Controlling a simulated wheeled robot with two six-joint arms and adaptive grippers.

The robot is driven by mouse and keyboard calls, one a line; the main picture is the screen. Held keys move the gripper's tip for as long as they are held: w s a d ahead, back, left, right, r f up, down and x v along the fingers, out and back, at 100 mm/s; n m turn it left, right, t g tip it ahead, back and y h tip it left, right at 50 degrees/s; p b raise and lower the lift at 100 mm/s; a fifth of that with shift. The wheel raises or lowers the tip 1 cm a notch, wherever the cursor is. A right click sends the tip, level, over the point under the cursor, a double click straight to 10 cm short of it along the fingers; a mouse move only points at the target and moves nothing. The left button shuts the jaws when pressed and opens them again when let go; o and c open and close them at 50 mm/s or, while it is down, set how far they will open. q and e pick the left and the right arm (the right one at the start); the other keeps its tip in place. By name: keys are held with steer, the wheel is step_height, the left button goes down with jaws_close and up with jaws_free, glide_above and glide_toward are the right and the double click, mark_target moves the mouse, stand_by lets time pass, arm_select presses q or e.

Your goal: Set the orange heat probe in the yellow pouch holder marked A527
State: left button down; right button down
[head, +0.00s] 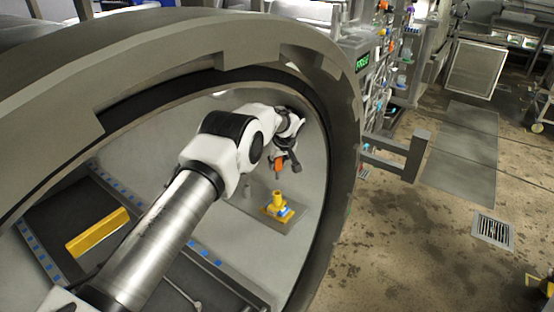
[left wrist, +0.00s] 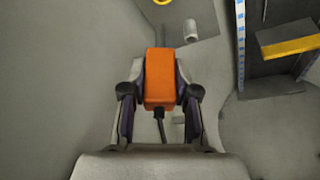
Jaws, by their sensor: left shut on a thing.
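The orange heat probe (head: 278,166) is between the fingers of my left gripper (head: 285,163), inside the round vessel. In the left wrist view the orange block of the probe (left wrist: 160,78) sits between both fingers of the left gripper (left wrist: 160,88), and a dark stem or cable runs from it. A yellow holder (head: 276,204) stands on a grey plate (head: 294,214), below the probe and apart from it. Part of a yellow ring (left wrist: 162,2) shows at the top edge of the left wrist view. I cannot read a mark on the holder. My right gripper is out of view.
The vessel's thick round rim (head: 346,165) surrounds my left arm. A yellow bar (head: 97,233) lies on a dark rack at left. A small grey cylinder (left wrist: 190,30) stands on the plate near the yellow ring. The vessel wall around the probe is bare.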

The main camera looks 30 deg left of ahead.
arm_select(q)
step_height(320, 180, down, 2)
steer(key=shift+w, duration=0.1)
steer(key=shift+f+b, duration=0.5)
steer(key=shift+f, duration=0.45)
step_height(320, 180, down, 6)
steer(key=b, duration=0.5)
steer(key=shift+f, duration=0.15)
steer(key=shift+f+b, duration=0.45)
steer(key=shift+b, duration=0.3)
steer(key=c, duration=0.8)
jaws_free()
